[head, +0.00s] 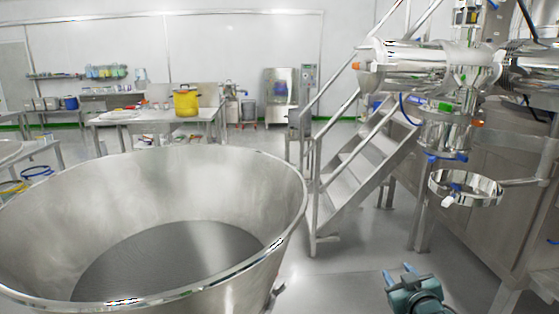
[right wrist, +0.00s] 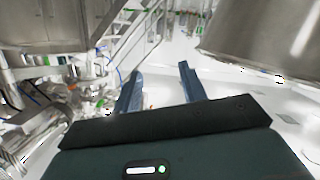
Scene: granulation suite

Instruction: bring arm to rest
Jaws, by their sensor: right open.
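My right gripper (head: 398,272) shows at the lower right of the head view, over the grey floor. In the right wrist view its two blue fingers (right wrist: 160,72) are spread apart, with nothing between them. No object touches the fingers in either view. My left gripper is in neither view.
A large steel bowl (head: 230,185) fills the lower left of the head view. Metal stairs (head: 350,165) stand behind it, with steel machinery (head: 440,55) and a ring holder (head: 467,203) at right. A table (head: 150,116) bears a yellow pot (head: 186,103). Floor between bowl and machine is clear.

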